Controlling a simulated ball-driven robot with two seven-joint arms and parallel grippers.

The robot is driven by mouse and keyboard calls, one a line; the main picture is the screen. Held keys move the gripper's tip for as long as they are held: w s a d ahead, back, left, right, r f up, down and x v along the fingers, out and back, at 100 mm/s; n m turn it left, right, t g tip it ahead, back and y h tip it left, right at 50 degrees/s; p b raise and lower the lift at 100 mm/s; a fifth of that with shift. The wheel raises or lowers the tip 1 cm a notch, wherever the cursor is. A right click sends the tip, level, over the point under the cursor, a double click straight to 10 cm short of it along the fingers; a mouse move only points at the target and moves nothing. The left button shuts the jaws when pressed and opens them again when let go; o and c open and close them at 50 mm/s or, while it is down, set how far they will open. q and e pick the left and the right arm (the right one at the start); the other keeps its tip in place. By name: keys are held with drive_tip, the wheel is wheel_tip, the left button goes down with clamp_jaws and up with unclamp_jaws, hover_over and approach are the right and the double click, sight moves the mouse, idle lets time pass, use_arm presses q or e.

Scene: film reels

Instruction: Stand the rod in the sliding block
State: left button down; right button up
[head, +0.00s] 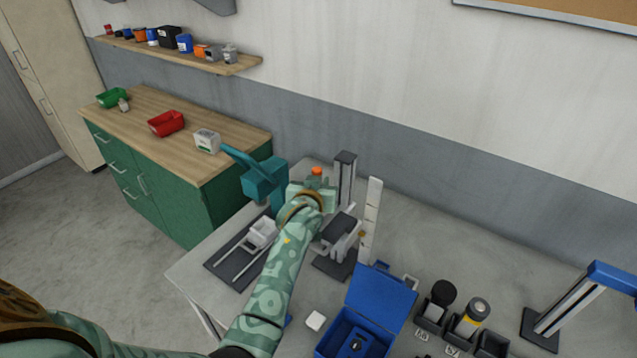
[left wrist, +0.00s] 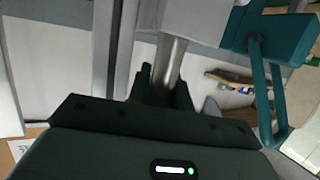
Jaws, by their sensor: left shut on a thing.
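A silver metal rod (left wrist: 173,62) stands between the dark fingers of my left gripper (left wrist: 164,82) in the left wrist view; the gripper is shut on it. One end of the rod meets or passes behind a light grey block-like part (left wrist: 190,18); I cannot tell whether it is seated in it. In the head view my left arm reaches over the table, and its wrist hides the fingers and the rod. A pale block on two rails (head: 262,232), which looks like the sliding block, sits on a dark base left of my forearm. My right gripper is not in view.
A teal press-like fixture (head: 265,182) stands just left of my wrist. A grey post (head: 345,180) and a tall white strip (head: 371,215) stand right of it. An open blue box (head: 381,300) and dark bins (head: 432,312) fill the front right.

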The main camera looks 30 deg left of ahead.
use_arm(q)
drive_tip(key=shift+f+b, duration=0.35)
drive_tip(key=shift+f, duration=0.2)
drive_tip(key=c, duration=1.5)
unclamp_jaws()
drive_tip(key=shift+c, duration=0.2)
